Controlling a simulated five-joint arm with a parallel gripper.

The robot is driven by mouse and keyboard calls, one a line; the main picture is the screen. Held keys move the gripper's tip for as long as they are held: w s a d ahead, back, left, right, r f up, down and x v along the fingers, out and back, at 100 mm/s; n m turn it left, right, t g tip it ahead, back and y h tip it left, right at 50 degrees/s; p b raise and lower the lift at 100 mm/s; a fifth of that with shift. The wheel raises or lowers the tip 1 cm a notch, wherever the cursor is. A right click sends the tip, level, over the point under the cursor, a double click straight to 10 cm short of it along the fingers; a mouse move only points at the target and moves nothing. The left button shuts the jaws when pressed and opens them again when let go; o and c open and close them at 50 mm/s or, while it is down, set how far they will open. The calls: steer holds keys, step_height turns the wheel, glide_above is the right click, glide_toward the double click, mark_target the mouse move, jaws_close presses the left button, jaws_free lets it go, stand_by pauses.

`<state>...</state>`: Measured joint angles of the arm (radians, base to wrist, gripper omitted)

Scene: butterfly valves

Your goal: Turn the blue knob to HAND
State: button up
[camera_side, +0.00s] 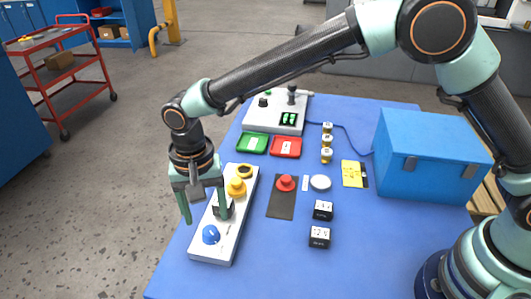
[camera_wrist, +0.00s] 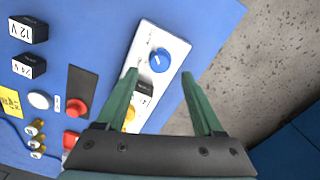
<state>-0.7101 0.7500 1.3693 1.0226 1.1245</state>
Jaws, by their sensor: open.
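The blue knob (camera_side: 210,234) sits at the near end of a white panel (camera_side: 243,213) on the blue table. It also shows in the wrist view (camera_wrist: 159,61), near the top, beyond the fingertips and between their lines. A white pointer mark shows on it, but the HAND label is too small to read. My gripper (camera_side: 205,214) is open and empty above the panel, with its two green fingers (camera_wrist: 159,72) pointing down. One finger hangs off the panel's left side; the other is over a black knob (camera_wrist: 145,88). A yellow knob (camera_side: 236,187) is farther along the panel.
A red button (camera_side: 286,183) on a dark plate stands right of the panel. Black labelled blocks (camera_side: 320,237), a white disc (camera_side: 320,182) and a blue box (camera_side: 430,155) lie farther right. Green (camera_side: 252,143) and red (camera_side: 286,147) trays are behind. The table's left edge is close to the panel.

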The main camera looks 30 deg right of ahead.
mark_target(210, 230)
steer(key=shift+f, duration=2.7)
jaws_close()
